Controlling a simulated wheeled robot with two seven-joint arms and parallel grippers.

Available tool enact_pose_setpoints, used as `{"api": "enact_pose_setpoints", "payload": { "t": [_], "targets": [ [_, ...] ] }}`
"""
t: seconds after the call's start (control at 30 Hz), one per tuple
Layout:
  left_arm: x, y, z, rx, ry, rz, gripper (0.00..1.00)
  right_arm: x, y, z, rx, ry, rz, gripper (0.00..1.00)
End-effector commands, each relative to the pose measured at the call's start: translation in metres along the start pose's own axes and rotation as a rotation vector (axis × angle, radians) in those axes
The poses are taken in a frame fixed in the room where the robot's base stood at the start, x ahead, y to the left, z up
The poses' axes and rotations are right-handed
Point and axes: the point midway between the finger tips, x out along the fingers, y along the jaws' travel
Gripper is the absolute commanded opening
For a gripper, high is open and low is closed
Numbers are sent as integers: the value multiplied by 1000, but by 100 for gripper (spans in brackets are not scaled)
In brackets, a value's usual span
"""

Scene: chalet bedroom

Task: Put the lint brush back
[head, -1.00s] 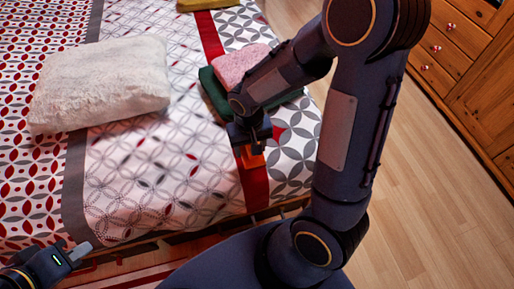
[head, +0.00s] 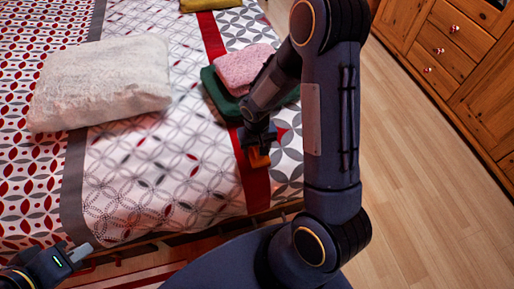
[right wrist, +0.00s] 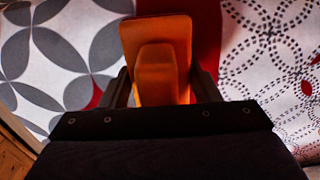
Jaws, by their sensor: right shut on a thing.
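An orange lint brush (right wrist: 156,31) with a flat rectangular head is in my right gripper (right wrist: 160,92). The fingers stand on both sides of its raised block, and its far end is hidden. In the head view the orange brush (head: 260,158) shows below my right gripper (head: 259,143), over the red stripe near the bed's front edge. I cannot tell whether it touches the bed. My left gripper (head: 79,253) is at the lower left, apart from the brush and empty as far as I see; its jaw opening is unclear.
The bed (head: 130,190) has a patterned cover. A white fluffy pillow (head: 100,82) lies at left. A pink folded cloth (head: 243,68) rests on a green one (head: 221,98) behind my right gripper. A yellowish cloth (head: 208,4) lies farther back. A wooden dresser (head: 450,60) stands right; floor between is clear.

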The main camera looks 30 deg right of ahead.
Motion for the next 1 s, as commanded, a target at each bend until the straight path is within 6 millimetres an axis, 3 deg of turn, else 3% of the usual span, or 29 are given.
{"api": "enact_pose_setpoints", "payload": {
  "t": [0.13,0.17,0.3,0.7,1.0],
  "targets": [
    [4,-2,2,0,0,0,0,5,0,0,0,0,0,31],
    [3,-1,2,0,0,0,0,3,0,0,-1,0,0,59],
    [3,-1,1,0,0,0,0,3,0,0,0,0,0,77],
    [-2,1,-1,0,0,0,0,-6,0,0,0,2,-1,78],
    [-11,5,-6,0,0,0,0,-67,0,-1,0,6,-2,78]
  ]
}}
